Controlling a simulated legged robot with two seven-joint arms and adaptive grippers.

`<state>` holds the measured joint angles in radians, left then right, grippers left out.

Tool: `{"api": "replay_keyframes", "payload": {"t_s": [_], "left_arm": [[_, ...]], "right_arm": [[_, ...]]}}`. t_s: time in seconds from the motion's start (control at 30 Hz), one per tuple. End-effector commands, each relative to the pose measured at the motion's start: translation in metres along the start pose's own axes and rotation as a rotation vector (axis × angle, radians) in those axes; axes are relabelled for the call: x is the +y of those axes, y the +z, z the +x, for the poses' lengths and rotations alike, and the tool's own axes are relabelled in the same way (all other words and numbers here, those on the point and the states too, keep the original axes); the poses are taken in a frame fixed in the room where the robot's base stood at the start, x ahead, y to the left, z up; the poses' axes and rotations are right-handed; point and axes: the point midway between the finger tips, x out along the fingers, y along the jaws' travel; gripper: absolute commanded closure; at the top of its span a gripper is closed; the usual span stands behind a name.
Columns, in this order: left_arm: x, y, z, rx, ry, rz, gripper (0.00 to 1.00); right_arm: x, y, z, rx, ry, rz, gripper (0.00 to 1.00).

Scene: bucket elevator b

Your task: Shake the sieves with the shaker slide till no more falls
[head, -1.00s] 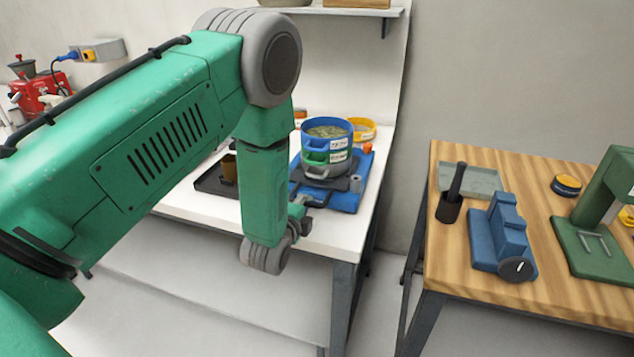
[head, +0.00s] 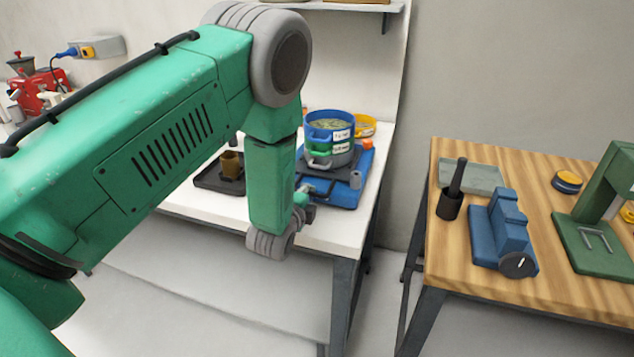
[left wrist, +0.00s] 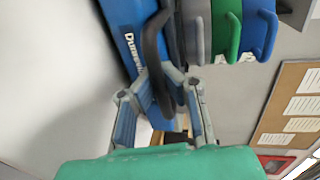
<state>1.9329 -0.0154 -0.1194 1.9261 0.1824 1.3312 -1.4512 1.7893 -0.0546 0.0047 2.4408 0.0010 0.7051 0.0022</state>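The sieve stack stands upright on the blue shaker base (head: 345,196). It has a blue sieve (head: 318,135) on top with coarse greenish material in it, a green sieve (head: 317,150) below, and a grey pan (head: 342,160) at the bottom. What lies in the lower parts is hidden. In the left wrist view the slide's black handle (left wrist: 150,45) runs down between the fingers of my left gripper (left wrist: 165,82), which look closed around it. In the head view the left gripper (head: 303,203) sits at the front of the base, partly hidden by my arm. My right gripper is out of view.
A black tray (head: 208,183) with a brown cup (head: 232,164) is left of the base. A yellow sieve (head: 366,127) is behind the stack. The wooden table (head: 450,262) at right carries a blue device (head: 502,238), a dark mortar and a green stand (head: 590,245).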

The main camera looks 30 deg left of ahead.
Motion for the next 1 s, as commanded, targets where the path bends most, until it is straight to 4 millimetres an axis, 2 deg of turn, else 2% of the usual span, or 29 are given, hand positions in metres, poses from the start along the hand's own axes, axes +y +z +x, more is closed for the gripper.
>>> {"api": "replay_keyframes", "payload": {"t_s": [0.4, 0.8, 1.0], "left_arm": [[0.001, 0.001, 0.003, -0.003, 0.007, 0.000, 1.00], [0.009, 0.001, -0.033, -0.003, 0.009, 0.001, 1.00], [0.011, 0.001, -0.041, -0.003, 0.007, 0.001, 1.00]], "right_arm": [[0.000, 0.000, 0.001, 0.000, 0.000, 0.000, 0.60], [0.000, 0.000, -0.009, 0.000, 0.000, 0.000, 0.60], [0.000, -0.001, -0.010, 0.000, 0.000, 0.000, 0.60]]}}
